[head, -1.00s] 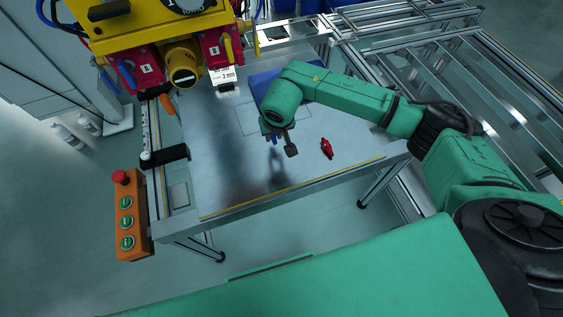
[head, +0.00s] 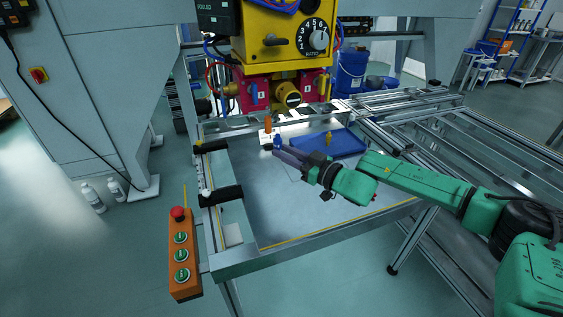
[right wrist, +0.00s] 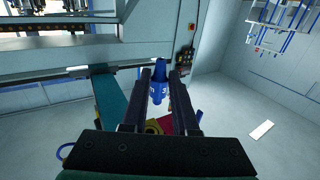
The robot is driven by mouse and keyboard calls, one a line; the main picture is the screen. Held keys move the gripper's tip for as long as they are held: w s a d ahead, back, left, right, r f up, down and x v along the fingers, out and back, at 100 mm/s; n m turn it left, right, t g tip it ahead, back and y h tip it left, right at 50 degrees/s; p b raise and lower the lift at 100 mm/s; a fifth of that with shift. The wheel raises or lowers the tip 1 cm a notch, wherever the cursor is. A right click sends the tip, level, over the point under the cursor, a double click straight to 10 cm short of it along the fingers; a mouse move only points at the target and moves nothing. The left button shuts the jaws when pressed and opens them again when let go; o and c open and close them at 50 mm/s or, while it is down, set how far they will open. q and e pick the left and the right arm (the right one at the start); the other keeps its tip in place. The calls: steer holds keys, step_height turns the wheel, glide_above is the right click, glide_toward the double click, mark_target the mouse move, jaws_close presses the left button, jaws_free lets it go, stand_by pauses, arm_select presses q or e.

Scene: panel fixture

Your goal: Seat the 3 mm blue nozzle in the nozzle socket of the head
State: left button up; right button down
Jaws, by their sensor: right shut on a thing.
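The blue nozzle (head: 277,142) is held at the tips of my right gripper (head: 281,150), which points left and towards the machine. In the right wrist view the blue nozzle (right wrist: 160,86) sits between the two dark fingers, its narrow end pointing away, with a white "3" partly visible. The yellow head (head: 285,48) hangs above the back of the table, with a dial on its front. Its round yellow and black centre part (head: 288,95), between two red blocks, seems to be the nozzle socket; its opening is not clear. The nozzle is apart from and below it. My left gripper is not in view.
A blue tray (head: 347,147) lies at the table's back right with a yellow nozzle (head: 329,138) on it. An orange-handled thing (head: 268,122) stands near the back left. Black clamps (head: 222,195) line the left edge, beside an orange button box (head: 183,255). The table's front is clear.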

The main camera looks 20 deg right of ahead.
steer(key=r+p, duration=0.5)
steer(key=shift+w+d+r, duration=0.1)
steer(key=shift+d+r, duration=0.15)
steer(key=shift+d, duration=0.05)
stand_by(1.3)
steer(key=shift+r+p, duration=1.2)
steer(key=shift+r, duration=0.25)
steer(key=c, duration=0.6)
jaws_free()
